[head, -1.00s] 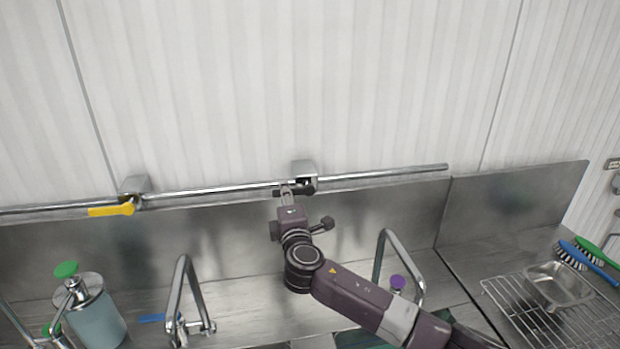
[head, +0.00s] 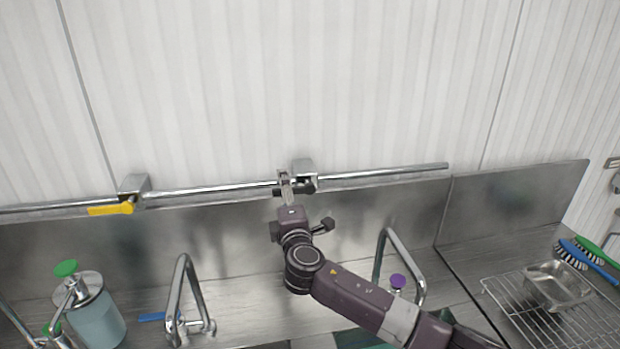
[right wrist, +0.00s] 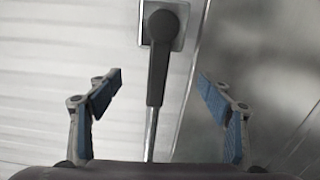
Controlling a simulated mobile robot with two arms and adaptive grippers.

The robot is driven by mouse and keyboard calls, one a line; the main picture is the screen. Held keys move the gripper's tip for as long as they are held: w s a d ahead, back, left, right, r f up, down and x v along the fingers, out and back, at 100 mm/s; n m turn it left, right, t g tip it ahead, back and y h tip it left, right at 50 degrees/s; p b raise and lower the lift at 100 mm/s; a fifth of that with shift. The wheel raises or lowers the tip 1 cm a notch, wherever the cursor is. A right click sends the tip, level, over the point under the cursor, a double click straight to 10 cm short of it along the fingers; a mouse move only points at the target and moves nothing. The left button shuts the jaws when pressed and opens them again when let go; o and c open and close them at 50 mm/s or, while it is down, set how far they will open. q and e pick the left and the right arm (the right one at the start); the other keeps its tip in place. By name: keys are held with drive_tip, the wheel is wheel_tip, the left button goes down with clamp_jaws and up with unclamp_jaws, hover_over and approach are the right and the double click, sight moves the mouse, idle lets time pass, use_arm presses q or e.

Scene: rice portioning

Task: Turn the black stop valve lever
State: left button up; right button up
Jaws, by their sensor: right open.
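The black stop valve lever (right wrist: 157,75) shows in the right wrist view, running from its valve body down along the metal pipe. It lies between the two blue-padded fingers of my right gripper (right wrist: 160,82), with a clear gap on each side. In the head view the black lever (head: 277,192) is mostly hidden behind my right gripper (head: 286,186), which is up at the pipe just left of the valve body (head: 304,169). The gripper is open and holds nothing. My left gripper is not in view.
The pipe (head: 212,190) runs along the wall above a steel backsplash. A yellow lever (head: 111,210) is on its left part. A wire rack (head: 505,300) is at right.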

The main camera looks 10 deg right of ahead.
drive_tip(key=s, duration=0.7)
drive_tip(key=shift+s, duration=0.4)
